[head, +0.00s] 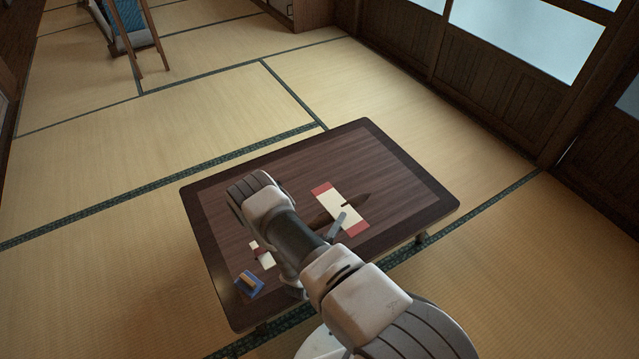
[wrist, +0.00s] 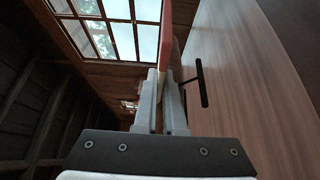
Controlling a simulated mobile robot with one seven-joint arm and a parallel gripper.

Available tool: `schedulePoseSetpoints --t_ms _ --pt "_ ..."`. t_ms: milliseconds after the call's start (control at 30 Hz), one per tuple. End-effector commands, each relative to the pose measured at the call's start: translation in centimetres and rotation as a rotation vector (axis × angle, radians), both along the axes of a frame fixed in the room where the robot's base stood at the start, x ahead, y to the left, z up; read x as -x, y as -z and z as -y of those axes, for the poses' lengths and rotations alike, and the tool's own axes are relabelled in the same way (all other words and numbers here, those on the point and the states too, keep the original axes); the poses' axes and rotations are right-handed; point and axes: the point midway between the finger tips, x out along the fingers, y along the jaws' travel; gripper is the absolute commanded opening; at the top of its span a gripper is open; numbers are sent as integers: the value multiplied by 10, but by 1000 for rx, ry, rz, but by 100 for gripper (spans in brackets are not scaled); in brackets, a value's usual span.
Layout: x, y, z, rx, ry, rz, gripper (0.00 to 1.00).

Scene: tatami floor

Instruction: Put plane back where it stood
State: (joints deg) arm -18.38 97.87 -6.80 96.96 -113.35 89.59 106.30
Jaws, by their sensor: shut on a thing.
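The plane, a toy one, shows in the head view as a white wing with red ends (head: 324,190) over the table's middle. A smaller white and red piece (head: 262,254), apparently its tail, shows left of my arm. My arm hides the part between. A dark pointed shape beside the wing may be its body or a shadow. My gripper (head: 338,222) is shut on the plane. In the wrist view the fingers (wrist: 162,78) pinch a thin part, with a red edge (wrist: 165,35) beyond them. I cannot tell whether the plane touches the table.
The low dark table (head: 408,180) stands on tatami. A small blue item with a tan part (head: 249,284) sits near its left front corner. The table's far and right parts are clear. An easel-like wooden frame (head: 140,40) stands far back left.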

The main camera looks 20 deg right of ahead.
Motion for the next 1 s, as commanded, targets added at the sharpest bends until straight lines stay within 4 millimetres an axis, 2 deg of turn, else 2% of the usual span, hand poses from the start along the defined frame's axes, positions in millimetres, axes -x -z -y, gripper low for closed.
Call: schedulePoseSetpoints --t_ms 200,367,700,1000 --pt "1 -9 -4 1 3 5 0" --pt "-13 -38 -17 4 13 13 0" --pt "-39 -139 -58 10 44 21 0" --pt "-39 -227 -89 7 58 18 0"
